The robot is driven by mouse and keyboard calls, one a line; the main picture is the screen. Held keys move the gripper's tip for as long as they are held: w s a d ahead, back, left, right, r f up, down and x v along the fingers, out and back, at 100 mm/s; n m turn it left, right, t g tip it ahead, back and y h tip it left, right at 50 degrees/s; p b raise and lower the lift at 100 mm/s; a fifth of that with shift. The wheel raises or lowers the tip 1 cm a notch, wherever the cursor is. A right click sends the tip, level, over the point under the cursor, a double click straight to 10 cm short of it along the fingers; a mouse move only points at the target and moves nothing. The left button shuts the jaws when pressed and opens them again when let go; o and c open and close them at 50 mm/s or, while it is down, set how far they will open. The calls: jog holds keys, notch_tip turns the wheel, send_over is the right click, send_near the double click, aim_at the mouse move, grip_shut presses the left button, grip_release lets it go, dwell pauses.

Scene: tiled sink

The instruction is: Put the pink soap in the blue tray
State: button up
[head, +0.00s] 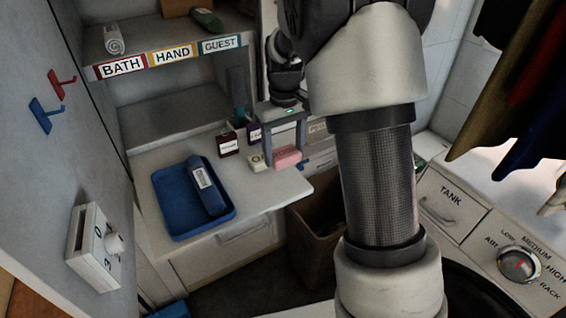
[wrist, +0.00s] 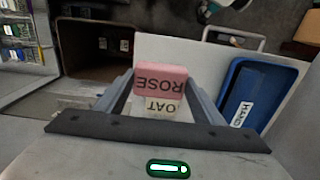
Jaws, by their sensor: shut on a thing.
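The pink soap (head: 288,157), marked ROSE, is between the fingers of my gripper (head: 284,154), which is shut on it. It also shows in the wrist view (wrist: 160,75). A cream soap (head: 258,162), marked OAT, is just beside it; in the wrist view the OAT soap (wrist: 158,106) shows partly covered by the pink one. The blue tray (head: 166,212) lies on the white counter to the left of my gripper in the head view, and at the right in the wrist view (wrist: 278,70). A rolled blue towel (head: 209,188) with a white label lies in the tray.
A shelf (head: 170,60) with BATH, HAND and GUEST labels is above the counter. A brown bin (head: 318,225) stands beside the counter, and a washing machine (head: 470,215) is at the right. Bare counter lies between soaps and tray.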

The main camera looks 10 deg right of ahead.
jog(key=shift+r, duration=0.9)
jog(key=shift+a+r, duration=0.1)
jog(key=shift+a, duration=0.1)
jog(key=w+a+n+p, duration=0.25)
jog(key=a+n, duration=0.75)
jog(key=a, duration=0.5)
jog(key=n+p, duration=0.1)
jog(key=n, duration=0.7)
send_over(175, 197)
notch_tip(175, 197, down, 5)
jog(key=shift+r, duration=0.2)
jog(key=shift+f, duration=2.35)
jog(key=shift+f, duration=0.1)
jog(key=o, duration=1.1)
jog(key=shift+o, duration=0.3)
